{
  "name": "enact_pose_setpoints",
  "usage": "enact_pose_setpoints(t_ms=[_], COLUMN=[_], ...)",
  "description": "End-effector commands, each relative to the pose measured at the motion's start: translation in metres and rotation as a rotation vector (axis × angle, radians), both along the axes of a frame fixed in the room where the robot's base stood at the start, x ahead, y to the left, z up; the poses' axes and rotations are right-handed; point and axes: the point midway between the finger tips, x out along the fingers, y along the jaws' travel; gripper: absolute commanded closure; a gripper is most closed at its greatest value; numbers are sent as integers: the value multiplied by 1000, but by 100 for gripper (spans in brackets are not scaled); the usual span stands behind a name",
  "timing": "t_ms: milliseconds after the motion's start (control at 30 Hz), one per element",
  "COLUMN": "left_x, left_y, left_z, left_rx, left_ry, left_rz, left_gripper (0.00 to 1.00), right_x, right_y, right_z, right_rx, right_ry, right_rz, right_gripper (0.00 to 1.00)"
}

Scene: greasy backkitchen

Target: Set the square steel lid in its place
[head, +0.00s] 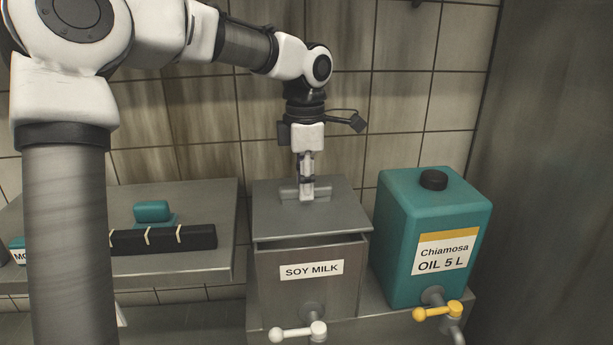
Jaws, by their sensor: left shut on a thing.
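The square steel lid (275,217) is at the top of the steel soy milk dispenser (270,297), level or nearly so. A dark gap shows between the lid's front edge and the dispenser's front wall, wider at the right. I cannot tell whether the lid touches the rim further back. My left gripper (306,192) points straight down and is shut on the lid's bar handle at the middle of its top. The dispenser's back and inside are hidden by the lid. My right gripper is not in view.
A teal oil can (405,240) with a black cap stands close to the right of the dispenser. White (298,332) and yellow (437,311) tap levers stick out in front. At left, a steel shelf (210,199) holds a black strapped bar (165,239) and a teal item (152,212).

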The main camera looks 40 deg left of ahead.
Motion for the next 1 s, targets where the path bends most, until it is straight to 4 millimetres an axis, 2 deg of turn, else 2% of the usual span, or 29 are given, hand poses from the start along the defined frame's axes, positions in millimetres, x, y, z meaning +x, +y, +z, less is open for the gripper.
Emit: enact_pose_setpoints(t_ms=[1000], left_x=[-6], left_y=[-5], left_z=[1], left_rx=[6], left_ry=[-2], left_rz=[1], left_gripper=[100], right_x=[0], right_y=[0], right_z=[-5], right_rx=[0], right_ry=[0], right_rz=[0], right_gripper=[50])
